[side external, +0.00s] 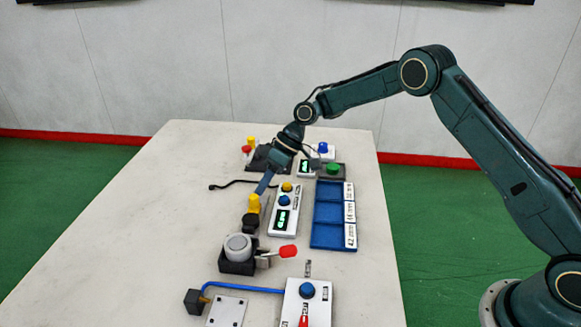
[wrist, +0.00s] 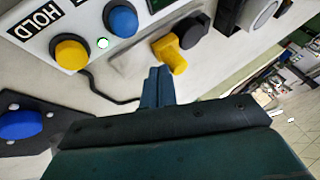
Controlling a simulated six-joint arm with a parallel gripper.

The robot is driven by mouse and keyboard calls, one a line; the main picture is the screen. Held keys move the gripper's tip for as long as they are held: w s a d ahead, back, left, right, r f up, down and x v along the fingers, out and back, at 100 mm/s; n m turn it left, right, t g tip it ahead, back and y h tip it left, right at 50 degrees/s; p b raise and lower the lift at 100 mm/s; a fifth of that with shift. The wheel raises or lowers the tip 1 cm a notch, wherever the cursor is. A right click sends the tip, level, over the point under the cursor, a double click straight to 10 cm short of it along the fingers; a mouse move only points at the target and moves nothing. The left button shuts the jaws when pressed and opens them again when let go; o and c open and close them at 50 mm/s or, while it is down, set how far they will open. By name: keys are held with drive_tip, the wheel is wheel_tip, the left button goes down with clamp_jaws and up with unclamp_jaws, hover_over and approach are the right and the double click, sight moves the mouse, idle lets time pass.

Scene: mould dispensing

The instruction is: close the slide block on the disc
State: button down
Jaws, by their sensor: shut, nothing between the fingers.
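A round grey disc-like piece (side external: 238,243) sits in a dark block (side external: 236,266) in the side view; part of it also shows at the top right of the wrist view (wrist: 262,14). A red handle (side external: 287,251) on a metal lever sticks out to the block's right. Which part is the slide block, and its exact position, I cannot tell. My gripper (side external: 263,187) is shut and empty, pointing down above the table behind a yellow knob (side external: 254,203) on a black body. In the wrist view its fingertips (wrist: 158,76) are together, apart from the yellow knob (wrist: 170,56).
A white control box (side external: 284,210) with yellow and blue buttons stands right of my gripper. A blue tray (side external: 334,243) with labelled compartments lies beyond it. A white box with a blue knob (side external: 307,290) and a blue tube (side external: 245,287) are in front. The table's left side is clear.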

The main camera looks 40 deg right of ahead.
drive_tip(key=shift+a, duration=0.1)
drive_tip(key=shift+s+a, duration=0.3)
drive_tip(key=shift+a, duration=0.1)
idle(0.3)
drive_tip(key=shift+w+d, duration=0.3)
drive_tip(key=shift+d, duration=0.15)
drive_tip(key=w+d, duration=0.2)
drive_tip(key=d, duration=0.1)
drive_tip(key=shift+d+r, duration=0.2)
drive_tip(key=shift+d, duration=0.05)
drive_tip(key=v, duration=0.9)
drive_tip(key=shift+r, duration=0.25)
drive_tip(key=shift+s+d+r, duration=0.1)
drive_tip(key=shift+d, duration=0.05)
